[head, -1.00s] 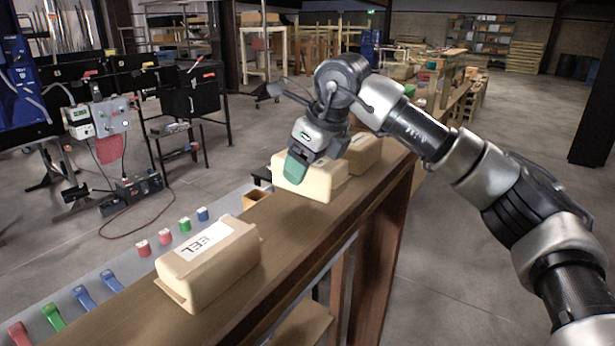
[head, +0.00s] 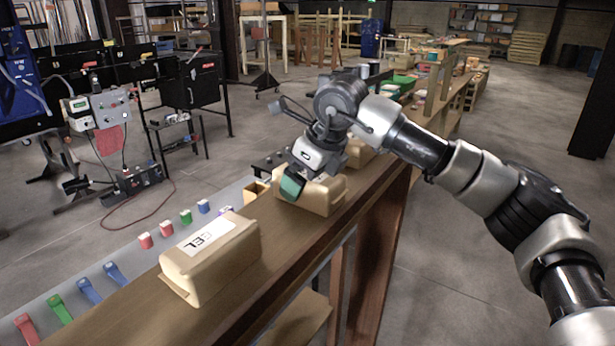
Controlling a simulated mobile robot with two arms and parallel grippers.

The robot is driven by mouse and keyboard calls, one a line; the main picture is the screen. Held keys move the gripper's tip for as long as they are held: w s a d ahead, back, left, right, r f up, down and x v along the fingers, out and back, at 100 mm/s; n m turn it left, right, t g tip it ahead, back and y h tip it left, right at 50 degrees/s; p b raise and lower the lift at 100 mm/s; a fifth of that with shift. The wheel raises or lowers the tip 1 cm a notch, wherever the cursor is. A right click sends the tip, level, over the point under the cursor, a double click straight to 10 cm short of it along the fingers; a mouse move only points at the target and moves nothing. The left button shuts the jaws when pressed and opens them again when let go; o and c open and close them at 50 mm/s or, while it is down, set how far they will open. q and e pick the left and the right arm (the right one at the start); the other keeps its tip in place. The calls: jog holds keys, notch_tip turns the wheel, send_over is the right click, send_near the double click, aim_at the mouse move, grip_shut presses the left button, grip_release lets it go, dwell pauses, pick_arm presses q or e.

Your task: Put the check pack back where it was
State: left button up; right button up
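Three tan packs stand in a line on the brown wooden conveyor top (head: 285,262). The near pack (head: 212,258) has a white label with black letters reading like "EEL". The middle pack (head: 322,196) is partly covered by my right gripper (head: 291,188). The far pack (head: 358,152) is mostly behind my arm. I cannot tell which is the check pack. My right gripper points down at the middle pack's near left end, with a green piece at its tip. Whether that piece is a finger or a held thing, and whether it touches the pack, I cannot tell. My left gripper is not in view.
A grey strip (head: 133,256) beside the conveyor holds small red, green and blue blocks (head: 185,216) and coloured clips (head: 88,290). A small open wooden box (head: 256,190) stands near the middle pack. The conveyor top between the near and middle packs is clear.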

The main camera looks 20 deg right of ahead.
jog(key=shift+r, duration=0.2)
jog(key=shift+s+d+r, duration=0.1)
jog(key=shift+r, duration=0.2)
jog(key=b+v, duration=0.2)
jog(key=v, duration=0.8)
jog(key=shift+s+r+b, duration=0.2)
jog(key=shift+b, duration=0.2)
jog(key=shift+s+d+r, duration=0.1)
jog(key=shift+r, duration=0.2)
